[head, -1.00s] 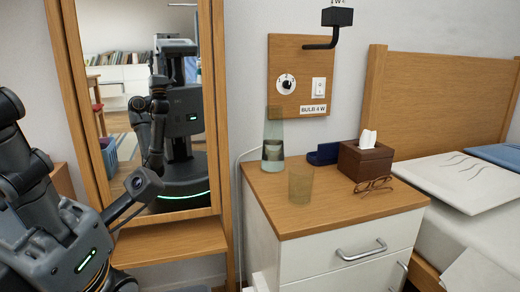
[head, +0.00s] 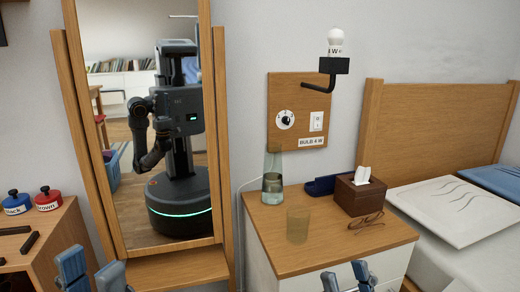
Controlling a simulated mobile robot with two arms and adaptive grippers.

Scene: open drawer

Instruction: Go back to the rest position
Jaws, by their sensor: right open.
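My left gripper (head: 91,270) is at the bottom left edge, in front of the mirror's lower ledge. Its two blue-grey fingers are apart with nothing between them. My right gripper (head: 346,277) is at the bottom edge, in front of the nightstand's white front (head: 392,264). Its fingers are also apart and empty. Both grippers are cut off by the picture's lower edge. The drawer handle does not show clearly behind the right gripper.
The nightstand top (head: 343,238) holds a glass carafe (head: 272,187), a tumbler (head: 297,224), a tissue box (head: 360,196), glasses (head: 367,221) and a dark blue case (head: 322,186). A mirror (head: 135,190) stands left, a bed (head: 455,215) right. Red and blue stamps (head: 48,200) stand far left.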

